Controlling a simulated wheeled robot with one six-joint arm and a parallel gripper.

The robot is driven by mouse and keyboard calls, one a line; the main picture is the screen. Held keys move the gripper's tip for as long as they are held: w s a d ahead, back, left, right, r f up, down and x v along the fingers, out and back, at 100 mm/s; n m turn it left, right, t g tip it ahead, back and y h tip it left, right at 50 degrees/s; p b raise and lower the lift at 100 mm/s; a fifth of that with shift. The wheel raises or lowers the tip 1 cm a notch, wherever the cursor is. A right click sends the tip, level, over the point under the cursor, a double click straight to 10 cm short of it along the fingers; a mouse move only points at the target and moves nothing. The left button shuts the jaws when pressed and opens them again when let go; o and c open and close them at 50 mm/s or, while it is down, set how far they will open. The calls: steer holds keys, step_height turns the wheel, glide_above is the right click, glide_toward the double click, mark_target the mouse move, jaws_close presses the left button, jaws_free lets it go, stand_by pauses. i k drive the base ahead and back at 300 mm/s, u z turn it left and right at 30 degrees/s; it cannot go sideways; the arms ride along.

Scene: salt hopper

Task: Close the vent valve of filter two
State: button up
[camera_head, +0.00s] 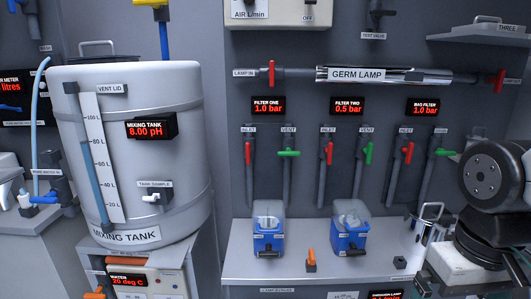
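The filter two vent valve has a green handle (368,152) on a grey vertical pipe under a VENT label. The handle stands nearly upright, about in line with its pipe. The filter two inlet valve with a red handle (329,153) is just to its left, also nearly upright. The filter two display (347,106) above reads 0.5 bar. The blue filter two housing (350,230) with a clear top stands on the bench below. Dark links of my arm show at the right edge, well right of the valve. My gripper's fingers are not in view.
Filter one's green vent handle (289,153) lies crosswise to its pipe. The bag filter's red handle (407,152) and crosswise green handle (445,153) are to the right. The germ lamp pipe (385,75) runs above. The mixing tank (165,95) stands left.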

mark_target(368, 151)
steer(key=z, duration=0.1)
steer(key=k, duration=0.45)
steer(key=z, duration=1.2)
steer(key=i, duration=0.7)
steer(key=u, duration=0.85)
steer(key=i, duration=0.4)
steer(key=u, duration=0.45)
